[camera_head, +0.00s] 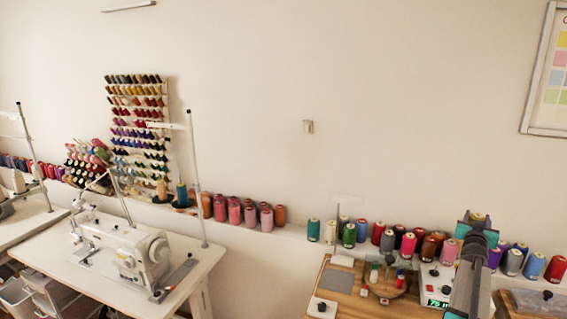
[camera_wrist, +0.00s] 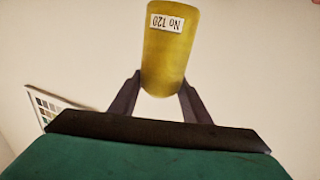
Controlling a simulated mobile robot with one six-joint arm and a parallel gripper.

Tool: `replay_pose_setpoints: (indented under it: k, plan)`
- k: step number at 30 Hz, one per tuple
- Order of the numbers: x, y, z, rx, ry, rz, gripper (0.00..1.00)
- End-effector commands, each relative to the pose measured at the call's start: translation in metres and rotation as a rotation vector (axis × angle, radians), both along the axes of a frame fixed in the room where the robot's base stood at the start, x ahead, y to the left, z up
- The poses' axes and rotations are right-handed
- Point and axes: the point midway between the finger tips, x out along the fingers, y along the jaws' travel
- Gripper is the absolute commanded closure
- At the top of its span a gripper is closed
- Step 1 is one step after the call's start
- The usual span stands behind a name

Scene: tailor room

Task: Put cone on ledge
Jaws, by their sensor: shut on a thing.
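A yellow cone (camera_wrist: 170,55) with a white "No 120" label is between the two dark fingers of my gripper (camera_wrist: 162,88) in the wrist view. The white ledge (camera_head: 294,232) runs along the wall and bears rows of coloured cones. My arm hides part of the ledge and some cones at the right.
A wooden table (camera_head: 345,299) with small items and a lit display stands before the ledge. A white sewing machine (camera_head: 125,245) on a table is at the left. A thread rack (camera_head: 138,125) hangs above. The ledge has a short bare stretch between the pink-orange cones and the green cone.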

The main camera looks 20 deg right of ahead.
Motion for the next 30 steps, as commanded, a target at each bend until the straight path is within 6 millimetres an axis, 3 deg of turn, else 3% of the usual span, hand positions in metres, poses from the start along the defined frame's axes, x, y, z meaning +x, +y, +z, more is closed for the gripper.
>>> replay_pose_setpoints:
  k: [6, 20, 30]
  plan:
    - [0.044, 0.041, -0.023, -0.001, -0.002, 0.063, 0.83]
    - [0.097, 0.111, -0.054, -0.002, -0.001, 0.162, 0.83]
    - [0.133, 0.175, -0.071, -0.002, -0.001, 0.264, 0.83]
